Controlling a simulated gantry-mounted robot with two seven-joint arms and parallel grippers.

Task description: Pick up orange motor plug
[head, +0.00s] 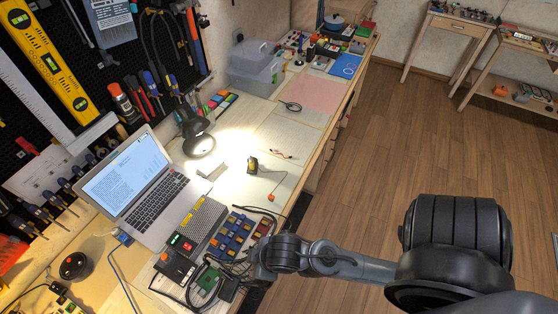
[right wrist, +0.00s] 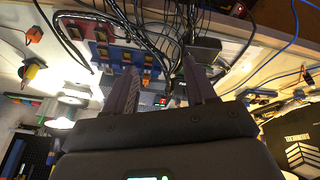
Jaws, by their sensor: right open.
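The small orange motor plug (head: 270,197) lies on the bench top, at the end of a thin lead. The lead runs to a small dark and yellow motor (head: 252,166) near the lamp's bright patch. In the right wrist view the orange plug (right wrist: 34,34) is at the upper left, apart from my fingers. The motor (right wrist: 28,72) sits below it there. My right gripper (right wrist: 160,88) is open, with nothing seen between its fingers. It hovers over the wired modules near the bench's front edge, to one side of the plug. My left gripper is out of view.
Blue modules (head: 232,232) with many cables lie beside the plug. A laptop (head: 128,180) and a lit desk lamp (head: 199,143) stand behind. A green circuit board (head: 207,283) is near my right arm.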

